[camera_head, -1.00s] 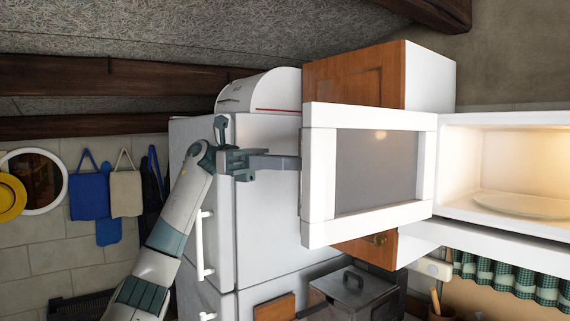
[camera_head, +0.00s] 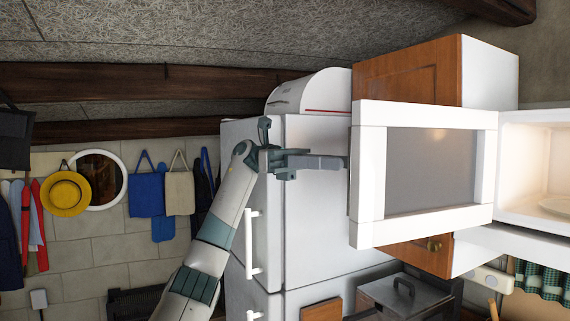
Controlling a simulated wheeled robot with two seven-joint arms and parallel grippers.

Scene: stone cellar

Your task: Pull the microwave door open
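The microwave door (camera_head: 372,233) is a white frame around a grey window, swung wide open to the left of the microwave (camera_head: 512,170). The microwave's lit cavity, with part of a glass plate (camera_head: 556,206), shows at the right edge. My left gripper (camera_head: 345,164) reaches in from the left, its fingers at the door's left edge, where the handle side is. The fingertips meet or overlap that edge; I cannot tell whether they are closed on it. My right gripper is not in view.
A white fridge (camera_head: 315,220) stands behind my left arm, with a bread box (camera_head: 310,92) on top. A wooden cabinet (camera_head: 410,78) is behind the door. Bags and a yellow hat (camera_head: 66,194) hang on the left wall.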

